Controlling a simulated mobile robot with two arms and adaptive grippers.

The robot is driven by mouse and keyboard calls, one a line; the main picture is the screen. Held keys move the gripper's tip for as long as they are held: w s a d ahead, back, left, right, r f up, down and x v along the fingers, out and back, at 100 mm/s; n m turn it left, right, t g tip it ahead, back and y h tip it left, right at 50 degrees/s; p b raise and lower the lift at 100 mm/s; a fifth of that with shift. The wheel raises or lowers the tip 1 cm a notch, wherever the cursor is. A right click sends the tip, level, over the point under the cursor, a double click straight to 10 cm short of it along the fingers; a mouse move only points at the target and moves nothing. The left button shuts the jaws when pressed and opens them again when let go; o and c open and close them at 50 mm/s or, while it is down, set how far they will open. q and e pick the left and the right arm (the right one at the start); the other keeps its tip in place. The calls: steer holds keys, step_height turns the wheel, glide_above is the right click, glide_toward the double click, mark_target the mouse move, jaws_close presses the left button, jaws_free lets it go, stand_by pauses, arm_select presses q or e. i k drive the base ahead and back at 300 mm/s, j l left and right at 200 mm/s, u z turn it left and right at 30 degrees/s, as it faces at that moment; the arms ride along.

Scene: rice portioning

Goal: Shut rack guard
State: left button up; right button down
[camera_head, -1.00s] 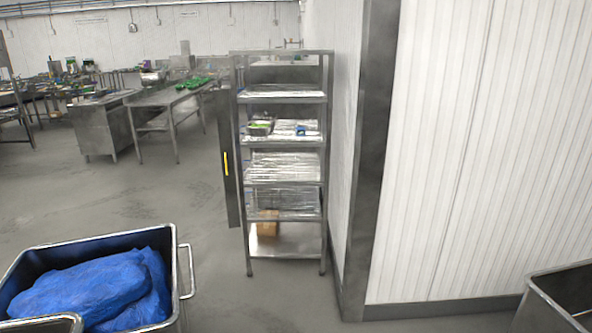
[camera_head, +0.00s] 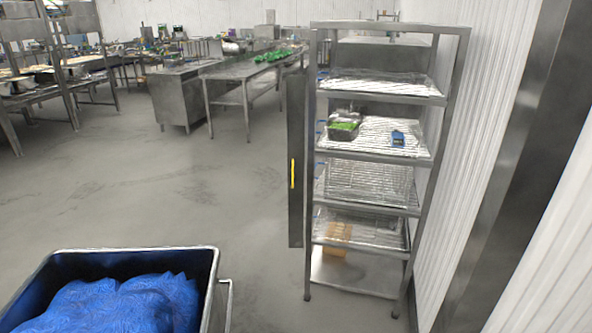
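The rack (camera_head: 364,158) is a tall metal frame with several wire shelves, standing right of centre against the white wall. Its guard (camera_head: 296,160) is a dark, narrow upright panel at the rack's left side, with a yellow handle strip (camera_head: 292,173). The guard stands open, seen nearly edge-on, and the rack's front is uncovered. Neither of my grippers is in view.
A cart (camera_head: 212,262) with blue bags (camera_head: 120,303) stands at the lower left. Steel tables (camera_head: 225,78) stand behind. A dark post (camera_head: 510,180) and the white wall bound the right. The floor (camera_head: 190,195) between cart and rack is clear.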

mark_target(295, 84)
steer(key=i+l, duration=0.25)
steer(key=i, duration=0.25)
steer(key=i+l+u, duration=0.1)
steer(key=i, duration=0.45)
steer(key=l, duration=0.1)
